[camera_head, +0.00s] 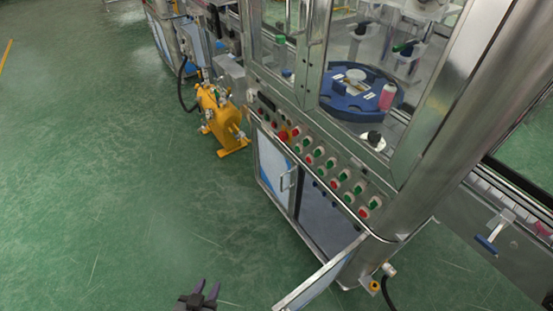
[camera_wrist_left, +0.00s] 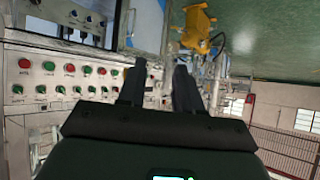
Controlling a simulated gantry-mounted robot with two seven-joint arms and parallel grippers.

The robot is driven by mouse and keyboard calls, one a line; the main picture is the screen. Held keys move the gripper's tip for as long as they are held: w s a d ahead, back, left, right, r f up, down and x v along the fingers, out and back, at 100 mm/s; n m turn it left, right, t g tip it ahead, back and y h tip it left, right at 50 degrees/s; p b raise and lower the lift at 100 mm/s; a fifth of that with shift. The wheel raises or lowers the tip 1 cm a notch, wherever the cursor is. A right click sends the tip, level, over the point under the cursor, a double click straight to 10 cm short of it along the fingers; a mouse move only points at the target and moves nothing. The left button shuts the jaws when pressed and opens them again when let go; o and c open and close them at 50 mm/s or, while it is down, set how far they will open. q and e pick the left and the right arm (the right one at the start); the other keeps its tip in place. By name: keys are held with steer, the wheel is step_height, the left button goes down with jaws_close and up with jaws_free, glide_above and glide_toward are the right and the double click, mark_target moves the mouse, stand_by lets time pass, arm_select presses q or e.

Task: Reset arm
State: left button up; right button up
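My left gripper (camera_head: 205,289) shows at the bottom edge of the head view, over the green floor and to the left of the open cabinet door (camera_head: 322,273). It also shows in the left wrist view (camera_wrist_left: 160,72), where its two dark fingers stand apart with nothing between them. It is open and empty, clear of the machine. My right gripper is in neither view.
The crimping machine (camera_head: 305,158) has a panel of red and green buttons (camera_head: 330,168). Behind its glass a pink can (camera_head: 387,96) stands at a blue turntable (camera_head: 345,104). A yellow device (camera_head: 222,118) stands on the floor at its left. The left floor (camera_head: 90,180) is free.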

arm_select(q)
steer(key=s+a+r+g+y+p, duration=0.1)
steer(key=s+a+r+g+y, duration=0.2)
steer(key=s+g, duration=0.65)
step_height(320, 180, up, 38)
steer(key=s+t+h+p, duration=0.1)
steer(key=t+p, duration=0.1)
steer(key=p, duration=3.5)
step_height(320, 180, down, 76)
steer(key=b, duration=7.5)
steer(key=shift+a+r, duration=0.15)
steer(key=shift+r, duration=0.1)
steer(key=shift+r, duration=0.1)
